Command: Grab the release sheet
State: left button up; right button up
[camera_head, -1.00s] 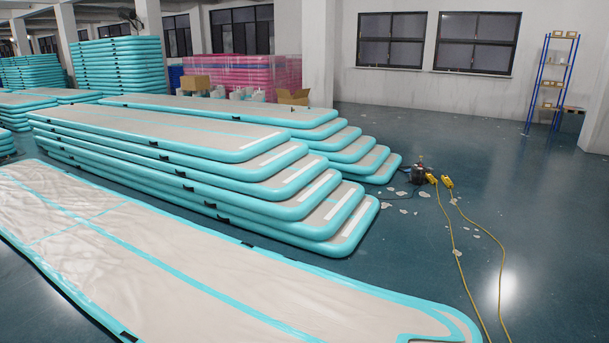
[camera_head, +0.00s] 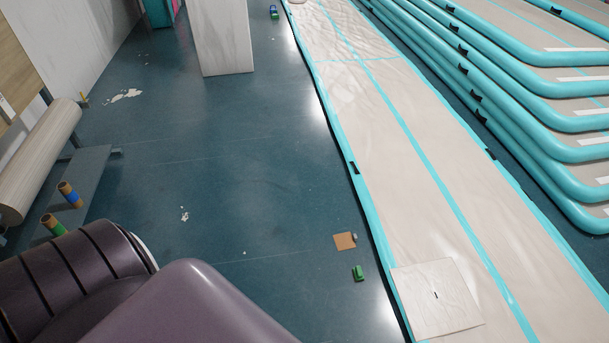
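A pale, nearly square sheet (camera_head: 430,285), which looks like the release sheet, lies flat on the near end of the inflatable track (camera_head: 395,130). It has a small dark mark in its middle, and its left edge reaches the track's teal border. Neither gripper is in view. Dark purple parts of my own arm fill the bottom left of the head view, apart from the sheet.
A brown square piece (camera_head: 345,241) and a green object (camera_head: 359,273) lie on the floor left of the track. Stacked tracks (camera_head: 520,90) stand at right. A bench (camera_head: 78,180) holds rolls at left. A pillar (camera_head: 222,40) stands farther back. Floor between is mostly clear.

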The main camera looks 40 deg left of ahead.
aim_at(344, 241)
jog(key=u, duration=0.8)
jog(key=i+j+z, duration=0.2)
jog(key=i+j, duration=0.1)
jog(key=i, duration=0.05)
